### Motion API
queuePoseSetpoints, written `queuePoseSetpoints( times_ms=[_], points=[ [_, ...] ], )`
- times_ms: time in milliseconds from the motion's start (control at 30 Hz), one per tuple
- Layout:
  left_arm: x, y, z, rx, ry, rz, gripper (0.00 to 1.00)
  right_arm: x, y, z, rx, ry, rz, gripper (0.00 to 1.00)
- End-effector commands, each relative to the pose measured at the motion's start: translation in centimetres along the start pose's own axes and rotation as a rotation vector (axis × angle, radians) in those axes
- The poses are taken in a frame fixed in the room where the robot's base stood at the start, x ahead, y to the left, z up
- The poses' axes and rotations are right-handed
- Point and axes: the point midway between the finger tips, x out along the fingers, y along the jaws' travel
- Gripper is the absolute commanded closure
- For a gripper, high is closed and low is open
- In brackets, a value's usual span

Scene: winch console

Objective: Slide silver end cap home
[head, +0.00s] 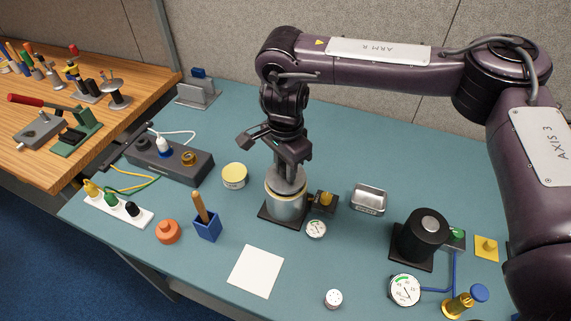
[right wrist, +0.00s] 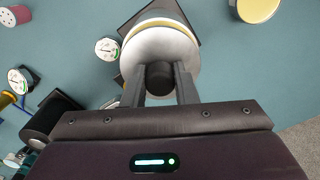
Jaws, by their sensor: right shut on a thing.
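The silver end cap (head: 286,181) is a round cap with a dark knob (right wrist: 159,76) on its top. It sits over the upright silver cylinder (head: 286,208), which stands on a dark square base. A pale yellow band shows between the cap and the cylinder wall, and it also shows in the right wrist view. My right gripper (head: 290,164) points down from above and is shut on the cap's knob. In the right wrist view its two fingers (right wrist: 159,86) flank the knob. I cannot tell how deep the cap sits. My left gripper is out of view.
A round yellow tin (head: 234,176) is to the left, a metal tray (head: 369,198) to the right. A black cylinder (head: 424,235) stands farther right. A white sheet (head: 256,271) lies in front.

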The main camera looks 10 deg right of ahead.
Motion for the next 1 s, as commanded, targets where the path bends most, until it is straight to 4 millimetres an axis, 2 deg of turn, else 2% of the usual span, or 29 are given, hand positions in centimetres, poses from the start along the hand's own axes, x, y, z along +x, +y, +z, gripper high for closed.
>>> queuePoseSetpoints(
  times_ms=[733, 767, 933, 1000],
  points=[
    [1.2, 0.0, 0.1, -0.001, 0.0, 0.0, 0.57, 1.9, -0.1, 0.0, 0.0, 0.0, -0.002, 1.0],
    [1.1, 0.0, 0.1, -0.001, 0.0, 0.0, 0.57, 1.8, -0.1, 0.0, 0.0, 0.0, -0.002, 0.7],
    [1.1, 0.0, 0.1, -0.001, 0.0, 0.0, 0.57, 1.8, 0.0, 0.0, 0.0, 0.0, -0.001, 0.49],
    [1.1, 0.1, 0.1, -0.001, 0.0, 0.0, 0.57, 1.8, 0.0, 0.0, 0.0, 0.0, -0.001, 0.49]
  ],
)
